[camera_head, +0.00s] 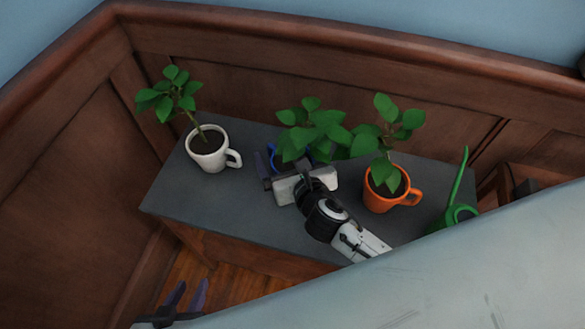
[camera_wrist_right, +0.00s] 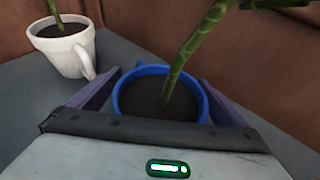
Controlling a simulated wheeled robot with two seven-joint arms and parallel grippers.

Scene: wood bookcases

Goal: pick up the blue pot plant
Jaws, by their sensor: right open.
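The blue pot plant (camera_head: 273,156) stands on the dark grey top of a low cabinet, its pot mostly hidden behind my right gripper and under leaves. In the right wrist view the blue pot (camera_wrist_right: 158,98) shows its rim, dark soil and a green stem. My right gripper (camera_wrist_right: 161,77) is open, with one finger on each side of the pot; I cannot tell whether they touch it. My left gripper (camera_head: 186,293) is open and empty at the lower left of the head view, apart from the plants.
A white mug plant (camera_head: 208,148) stands to the left, also in the wrist view (camera_wrist_right: 66,49). An orange mug plant (camera_head: 382,190) stands close on the right, its leaves near the blue pot's. A green watering can (camera_head: 455,212) is farther right. Wood panels (camera_head: 240,90) rise behind.

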